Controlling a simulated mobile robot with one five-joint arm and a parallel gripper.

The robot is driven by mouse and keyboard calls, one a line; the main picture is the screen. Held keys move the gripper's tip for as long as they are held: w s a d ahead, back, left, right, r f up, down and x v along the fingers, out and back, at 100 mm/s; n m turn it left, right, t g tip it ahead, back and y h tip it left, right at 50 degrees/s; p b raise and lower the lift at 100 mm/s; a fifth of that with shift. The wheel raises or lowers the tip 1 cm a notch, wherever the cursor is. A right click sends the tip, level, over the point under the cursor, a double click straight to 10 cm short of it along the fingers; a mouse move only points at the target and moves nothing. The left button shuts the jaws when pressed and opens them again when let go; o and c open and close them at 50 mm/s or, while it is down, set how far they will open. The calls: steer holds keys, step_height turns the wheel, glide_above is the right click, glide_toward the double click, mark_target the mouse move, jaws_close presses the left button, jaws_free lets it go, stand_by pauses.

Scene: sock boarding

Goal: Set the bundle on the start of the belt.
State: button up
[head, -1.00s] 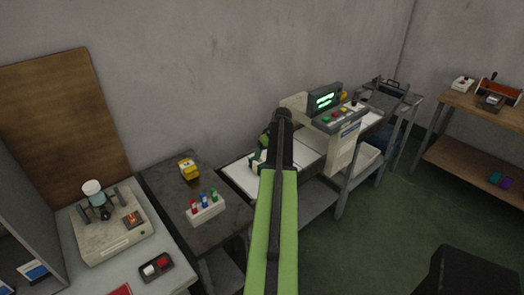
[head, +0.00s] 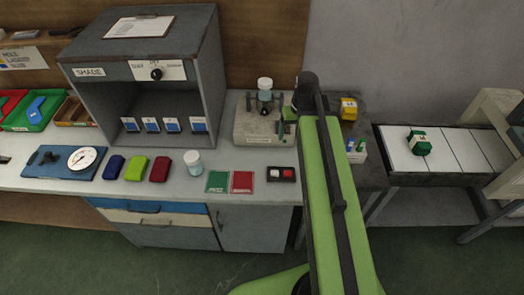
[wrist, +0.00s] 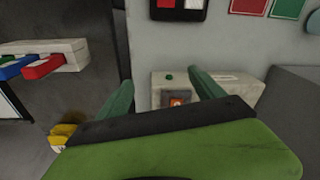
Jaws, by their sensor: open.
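A green bundle with a pale band (head: 419,142) rests on the white, segmented belt (head: 457,150) at the right of the head view, near the belt's left end. My gripper (wrist: 163,88) is open and empty in the wrist view, its two green fingers spread apart. It is over the bench by a beige device (head: 262,128), well to the left of the bundle and not touching it. In the head view my arm hides most of the gripper.
A grey shade booth (head: 146,85) stands at the left of the bench. Red (head: 242,182) and green (head: 217,181) squares and a two-button box (head: 280,174) lie in front of the device. A yellow object (head: 348,108) and a pen rack sit between device and belt.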

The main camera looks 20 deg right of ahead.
steer(key=s+a, duration=0.2)
steer(key=a, duration=0.5)
steer(key=s+a+g, duration=0.1)
steer(key=s+a, duration=0.2)
steer(key=a, duration=0.5)
steer(key=shift+a+n+h, duration=0.2)
steer(key=shift+n+h, duration=0.1)
steer(key=shift+n, duration=0.1)
